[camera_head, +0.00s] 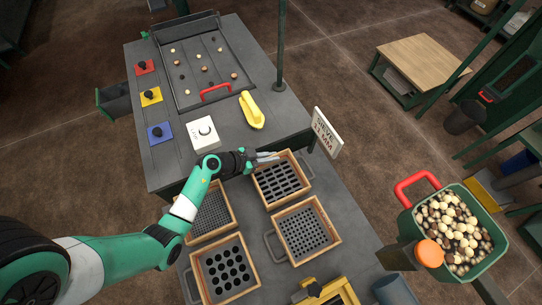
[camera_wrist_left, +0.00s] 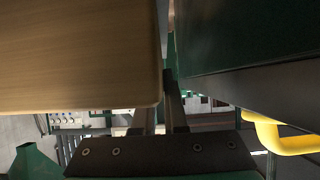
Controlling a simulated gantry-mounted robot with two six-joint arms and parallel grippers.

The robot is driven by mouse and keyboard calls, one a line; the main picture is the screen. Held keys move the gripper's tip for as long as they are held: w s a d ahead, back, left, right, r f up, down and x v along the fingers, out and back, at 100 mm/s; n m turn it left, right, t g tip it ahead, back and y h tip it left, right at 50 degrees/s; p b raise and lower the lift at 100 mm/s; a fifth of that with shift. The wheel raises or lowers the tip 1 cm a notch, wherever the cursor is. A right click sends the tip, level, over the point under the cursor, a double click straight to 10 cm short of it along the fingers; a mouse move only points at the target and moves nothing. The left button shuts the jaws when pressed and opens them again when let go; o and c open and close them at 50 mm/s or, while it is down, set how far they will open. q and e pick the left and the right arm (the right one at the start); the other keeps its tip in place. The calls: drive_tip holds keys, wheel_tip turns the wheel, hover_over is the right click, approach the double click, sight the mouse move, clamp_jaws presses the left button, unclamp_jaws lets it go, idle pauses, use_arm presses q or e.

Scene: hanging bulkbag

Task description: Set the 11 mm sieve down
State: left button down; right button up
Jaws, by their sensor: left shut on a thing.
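The sieve in my left gripper (camera_head: 265,157) is a wooden-framed tray (camera_head: 292,200) with a dark slotted mesh, at the upper right of the group of sieves. The gripper is shut at its upper left corner, where its handle would be; the fingers hide the grip itself. In the left wrist view a wooden frame wall (camera_wrist_left: 80,55) fills the upper left, close beside the fingers (camera_wrist_left: 167,110). I cannot tell whether the sieve touches the surface below. No size mark is readable on it. My right gripper is not in view.
Three other sieves stand close by: fine-holed (camera_head: 229,199), medium-holed (camera_head: 335,240) and large-holed (camera_head: 198,283). A sign (camera_head: 326,133) stands at the bench edge. A green bucket (camera_head: 491,250) holds nuts at right.

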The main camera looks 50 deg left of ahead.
use_arm(q)
drive_tip(key=shift+f, duration=0.45)
drive_tip(key=c, duration=0.9)
unclamp_jaws()
wheel_tip(320, 180, up, 3)
drive_tip(key=p, duration=0.2)
drive_tip(key=shift+r+p, duration=0.15)
drive_tip(key=shift+p, duration=0.25)
drive_tip(key=s+d+r+p, duration=0.2)
drive_tip(key=s+r+p, duration=0.1)
drive_tip(key=s+d+r+p, duration=0.3)
drive_tip(key=s, duration=0.1)
drive_tip(key=s+d+r+p, duration=0.3)
drive_tip(key=s, duration=0.1)
drive_tip(key=shift+s+d+r+p, duration=0.1)
drive_tip(key=shift+d+r+p, duration=0.1)
drive_tip(key=shift+r+p, duration=0.15)
